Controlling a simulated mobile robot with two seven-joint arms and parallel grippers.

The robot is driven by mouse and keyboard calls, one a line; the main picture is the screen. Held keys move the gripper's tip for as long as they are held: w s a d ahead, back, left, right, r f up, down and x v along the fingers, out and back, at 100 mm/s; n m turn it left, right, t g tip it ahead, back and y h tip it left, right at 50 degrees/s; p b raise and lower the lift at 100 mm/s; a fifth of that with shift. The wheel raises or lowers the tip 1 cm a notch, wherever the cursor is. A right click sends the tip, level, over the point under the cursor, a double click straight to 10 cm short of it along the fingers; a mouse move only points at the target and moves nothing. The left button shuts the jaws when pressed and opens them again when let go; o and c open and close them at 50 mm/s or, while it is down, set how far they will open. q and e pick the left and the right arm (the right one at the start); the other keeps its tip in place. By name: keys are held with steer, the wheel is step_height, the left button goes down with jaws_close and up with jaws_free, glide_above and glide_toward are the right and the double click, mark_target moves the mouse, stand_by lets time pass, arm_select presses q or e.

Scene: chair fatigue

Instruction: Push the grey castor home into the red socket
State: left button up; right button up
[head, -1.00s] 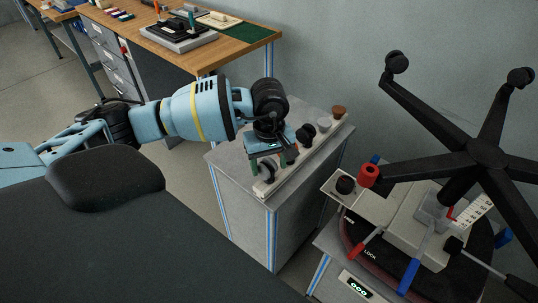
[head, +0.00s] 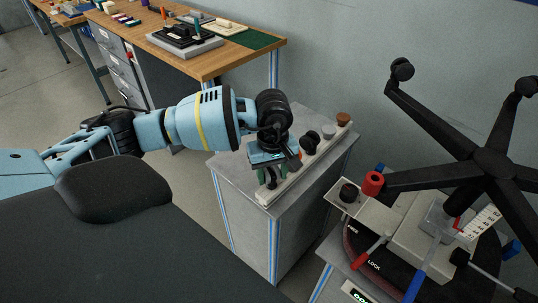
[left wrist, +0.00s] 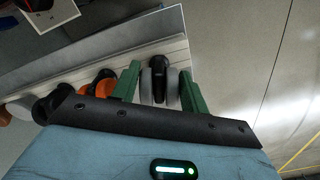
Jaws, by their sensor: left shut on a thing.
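The grey castor (left wrist: 145,87), with pale grey wheels and a black body, stands in the light rack (left wrist: 75,85) on the cabinet. My left gripper (left wrist: 158,88) is shut on it, a green finger on each side. In the head view the gripper (head: 271,176) points down over the near end of the rack and partly hides the castor. My right gripper is not in view.
Several other castors stand along the rack, including a black one (head: 309,143) and a brown one (head: 343,119). The black chair base (head: 493,163) is mounted on a test rig with red and blue levers. A gap separates cabinet (head: 240,215) and rig. A wooden bench (head: 215,62) stands behind.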

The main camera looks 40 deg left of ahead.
arm_select(q)
steer(key=shift+a+r+p, duration=0.1)
steer(key=shift+r+p, duration=0.3)
steer(key=shift+r, duration=0.75)
steer(key=shift+c, duration=0.8)
steer(key=shift+r+p, duration=0.35)
steer(key=shift+r, duration=0.3)
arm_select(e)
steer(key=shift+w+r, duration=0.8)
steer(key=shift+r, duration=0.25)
